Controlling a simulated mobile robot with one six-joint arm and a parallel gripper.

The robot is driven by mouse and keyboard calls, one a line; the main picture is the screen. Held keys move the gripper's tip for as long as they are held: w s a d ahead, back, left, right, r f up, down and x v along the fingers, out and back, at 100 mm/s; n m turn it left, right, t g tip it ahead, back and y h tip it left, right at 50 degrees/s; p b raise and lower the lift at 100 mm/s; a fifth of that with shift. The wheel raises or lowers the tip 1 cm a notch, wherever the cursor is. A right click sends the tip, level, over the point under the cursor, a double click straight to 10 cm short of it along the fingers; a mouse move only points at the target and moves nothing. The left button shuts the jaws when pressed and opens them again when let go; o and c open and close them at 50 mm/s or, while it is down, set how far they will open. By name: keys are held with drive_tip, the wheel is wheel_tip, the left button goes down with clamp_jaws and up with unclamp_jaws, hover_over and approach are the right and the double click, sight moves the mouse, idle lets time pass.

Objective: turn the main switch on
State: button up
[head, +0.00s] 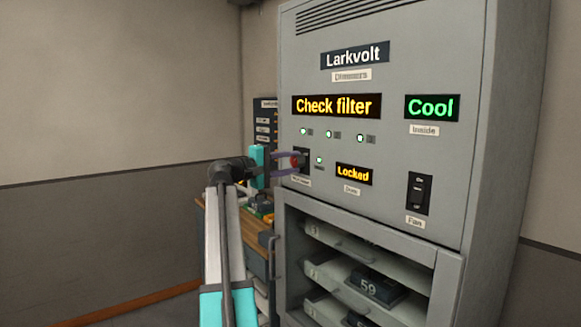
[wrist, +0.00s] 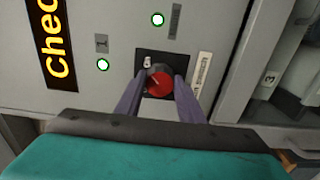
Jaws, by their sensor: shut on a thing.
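The main switch (wrist: 160,80) is a round red rotary knob on a black plate, on the front of the grey cabinet (head: 390,60). In the head view the knob is small and partly hidden by my fingers. My gripper (head: 292,162) reaches it from the left. Its two purple fingers are shut on the knob, one on each side, as the wrist view (wrist: 160,90) also shows. The label beside the plate (wrist: 201,75) is too blurred to read.
The cabinet shows "Check filter" (head: 337,105), "Cool" (head: 432,107) and "Locked" (head: 354,174) displays, with several lit green lamps. A black fan switch (head: 419,193) is at right. A cluttered wooden bench (head: 258,262) stands behind my arm.

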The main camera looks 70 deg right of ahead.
idle(0.3)
drive_tip(key=o, duration=1.1)
drive_tip(key=shift+c, duration=0.2)
drive_tip(key=b+v, duration=0.1)
drive_tip(key=v, duration=1.2)
drive_tip(key=shift+w+a, duration=0.2)
drive_tip(key=shift+a, duration=0.15)
drive_tip(key=shift+w, duration=0.1)
